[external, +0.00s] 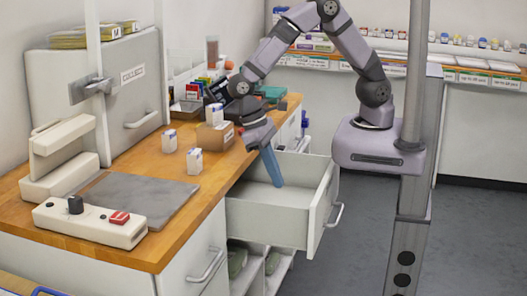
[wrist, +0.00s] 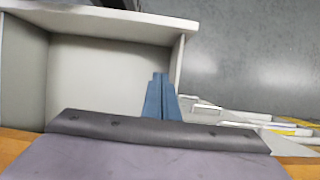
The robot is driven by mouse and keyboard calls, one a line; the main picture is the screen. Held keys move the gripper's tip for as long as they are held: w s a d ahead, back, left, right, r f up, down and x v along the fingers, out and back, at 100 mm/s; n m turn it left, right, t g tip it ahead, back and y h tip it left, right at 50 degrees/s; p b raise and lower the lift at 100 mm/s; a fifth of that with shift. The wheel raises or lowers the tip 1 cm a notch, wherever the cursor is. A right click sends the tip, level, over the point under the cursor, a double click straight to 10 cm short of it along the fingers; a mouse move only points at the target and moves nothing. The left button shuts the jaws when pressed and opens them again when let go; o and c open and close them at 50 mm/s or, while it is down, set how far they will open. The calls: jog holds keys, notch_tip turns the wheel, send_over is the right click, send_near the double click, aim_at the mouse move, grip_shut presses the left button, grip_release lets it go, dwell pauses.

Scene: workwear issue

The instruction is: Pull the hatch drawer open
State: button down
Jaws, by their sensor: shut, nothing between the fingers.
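A white drawer (external: 265,228) stands pulled out from under the wooden counter, with a bar handle (external: 334,215) on its front. It looks empty inside. The wrist view also shows the drawer (wrist: 95,80), its inside and rim. My gripper (external: 277,183) has blue fingers that are shut and empty, pointing down in or over the drawer. In the wrist view my gripper (wrist: 160,76) lies close to one drawer wall; I cannot tell whether it touches. The drawer handle is not visible in the wrist view.
The counter (external: 150,150) holds small white boxes (external: 194,160), a cardboard box (external: 215,136), a grey mat (external: 140,195) and a control box (external: 90,222). A grey post (external: 412,150) stands right of the drawer. Open floor (external: 480,235) lies farther right.

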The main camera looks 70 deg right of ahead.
aim_at(319, 208)
jog(key=s+f+p, duration=0.1)
jog(key=s+f, duration=0.1)
jog(key=f, duration=0.1)
jog(key=s+f+p, duration=0.1)
jog(key=s+f, duration=0.1)
jog(key=s+f+p, duration=0.1)
jog(key=s+f, duration=0.1)
jog(key=f, duration=0.1)
jog(key=shift+s+a+f, duration=0.3)
jog(key=shift+a, duration=0.1)
jog(key=shift+s+f, duration=0.15)
jog(key=shift+s, duration=0.55)
jog(key=s, duration=0.5)
jog(key=shift+w, duration=0.1)
